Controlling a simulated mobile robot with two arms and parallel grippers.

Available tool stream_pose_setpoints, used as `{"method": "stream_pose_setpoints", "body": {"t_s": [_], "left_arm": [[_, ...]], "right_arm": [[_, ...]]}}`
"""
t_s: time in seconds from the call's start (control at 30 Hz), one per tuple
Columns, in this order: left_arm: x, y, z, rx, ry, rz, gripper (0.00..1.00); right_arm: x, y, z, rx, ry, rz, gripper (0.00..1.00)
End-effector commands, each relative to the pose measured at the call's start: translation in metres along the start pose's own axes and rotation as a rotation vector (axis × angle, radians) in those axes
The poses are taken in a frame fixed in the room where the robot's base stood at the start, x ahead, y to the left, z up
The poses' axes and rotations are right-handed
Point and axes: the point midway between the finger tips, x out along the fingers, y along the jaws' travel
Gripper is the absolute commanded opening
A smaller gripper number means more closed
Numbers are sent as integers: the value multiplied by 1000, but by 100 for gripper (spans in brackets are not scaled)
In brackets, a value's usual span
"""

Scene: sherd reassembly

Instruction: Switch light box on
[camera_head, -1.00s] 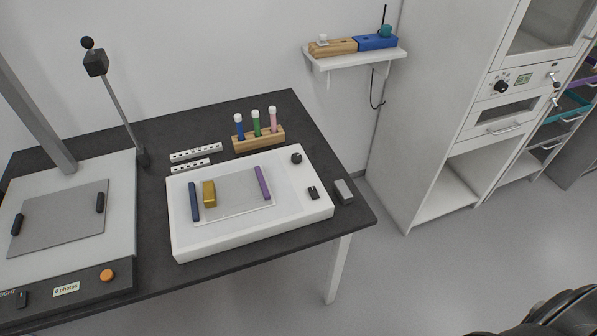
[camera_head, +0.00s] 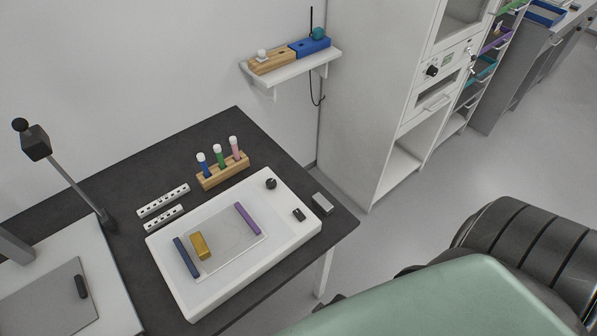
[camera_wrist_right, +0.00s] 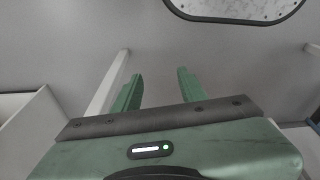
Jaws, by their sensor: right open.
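The light box (camera_head: 215,290) is a white slab on the dark table, its panel plain white with no visible glow. A black round knob (camera_head: 271,184) and a small black switch (camera_head: 299,215) sit along its right side. A clear sheet (camera_head: 229,240), a dark blue bar (camera_head: 186,258), a gold block (camera_head: 201,246) and a purple bar (camera_head: 247,218) lie on it. My right gripper (camera_wrist_right: 158,88) shows in the right wrist view, its green fingers apart and empty, away from the box. My right arm fills the head view's lower right. My left gripper is out of view.
A grey block (camera_head: 322,203) lies beside the box near the table's right edge. A wooden rack (camera_head: 223,170) with three capped tubes and two white scale bars (camera_head: 163,201) lie behind. A copy stand (camera_head: 75,290) is at left. A wall shelf (camera_head: 290,67) and white cabinet (camera_head: 365,110) stand beyond.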

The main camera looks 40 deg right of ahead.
Motion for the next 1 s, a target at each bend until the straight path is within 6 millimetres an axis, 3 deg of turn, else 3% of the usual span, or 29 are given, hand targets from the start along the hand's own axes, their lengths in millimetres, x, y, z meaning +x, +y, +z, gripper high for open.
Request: {"method": "stream_pose_setpoints", "body": {"t_s": [0.03,0.3,0.6,0.7,0.83,1.0], "left_arm": [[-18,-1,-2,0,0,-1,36],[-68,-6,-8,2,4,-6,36],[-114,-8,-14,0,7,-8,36],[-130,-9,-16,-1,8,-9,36],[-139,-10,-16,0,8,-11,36],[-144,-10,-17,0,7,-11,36]], "right_arm": [[-32,1,-16,2,13,1,42],[-167,7,-79,10,58,6,42],[-297,16,-127,9,121,6,42],[-332,20,-146,0,152,-1,42],[-342,29,-167,-3,181,-13,42],[-330,53,-190,18,198,-14,42]]}}
